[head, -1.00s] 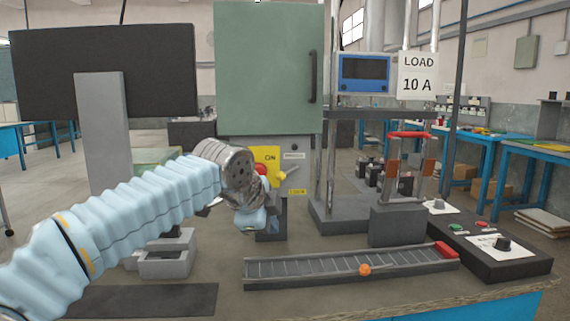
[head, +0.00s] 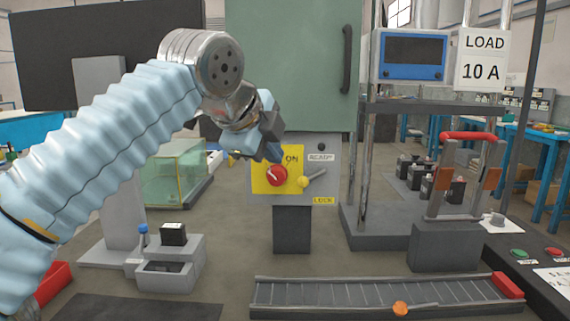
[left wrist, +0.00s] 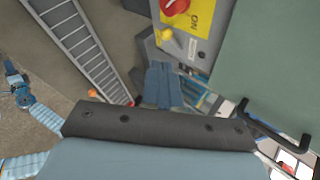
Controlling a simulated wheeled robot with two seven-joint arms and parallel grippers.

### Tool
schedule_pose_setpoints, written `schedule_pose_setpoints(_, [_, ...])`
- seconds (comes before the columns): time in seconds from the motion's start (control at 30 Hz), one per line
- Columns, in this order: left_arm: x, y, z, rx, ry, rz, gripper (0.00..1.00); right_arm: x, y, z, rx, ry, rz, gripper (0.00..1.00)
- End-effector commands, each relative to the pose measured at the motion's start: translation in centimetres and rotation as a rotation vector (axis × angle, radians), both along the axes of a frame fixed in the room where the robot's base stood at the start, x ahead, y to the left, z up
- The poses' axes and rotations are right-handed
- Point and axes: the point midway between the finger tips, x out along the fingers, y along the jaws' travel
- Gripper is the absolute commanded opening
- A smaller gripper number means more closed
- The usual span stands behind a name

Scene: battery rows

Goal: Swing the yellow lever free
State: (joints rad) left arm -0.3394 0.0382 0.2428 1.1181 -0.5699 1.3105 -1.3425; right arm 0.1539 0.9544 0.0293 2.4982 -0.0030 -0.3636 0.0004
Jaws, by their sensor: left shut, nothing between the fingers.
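The yellow lever (head: 303,182) has a round yellow hub and a grey arm slanting up to the right, on the switch panel (head: 262,184) under the green cabinet. A red knob (head: 277,176) sits left of it, and a label below reads LOCK. In the left wrist view the yellow hub (left wrist: 164,34) shows near the red knob. My left gripper (head: 272,150) is shut and empty, in front of the panel's upper left, above and left of the lever and apart from it. Its fingers also show in the wrist view (left wrist: 163,88). My right gripper (left wrist: 18,88) appears small at that view's left edge; its jaws are unclear.
The green cabinet (head: 290,65) with a dark handle rises above the panel. A roller track (head: 375,295) lies in front, with an orange knob. A load stand (head: 455,245) with a red handle is at right. Small grey fixtures (head: 165,272) stand at left.

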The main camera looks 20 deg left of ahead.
Motion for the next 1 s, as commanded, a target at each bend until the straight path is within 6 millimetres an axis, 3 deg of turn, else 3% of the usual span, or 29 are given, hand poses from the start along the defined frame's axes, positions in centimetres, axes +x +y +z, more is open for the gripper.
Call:
schedule_pose_setpoints(0.4, [6.3,-0.9,-5.7,0.001,0.005,0.001,0.0,0.0,-0.1,-1.2,-0.001,-0.001,-0.003,0.43])
schedule_pose_setpoints(0.6, [9.0,-1.3,-7.1,0.0,0.003,0.001,0.0,0.0,-0.1,-1.0,-0.001,-0.001,-0.003,0.43])
schedule_pose_setpoints(1.0, [10.4,-1.5,-7.8,-0.001,0.001,0.001,0.0,0.0,-0.1,-1.0,-0.001,-0.001,-0.003,0.43])
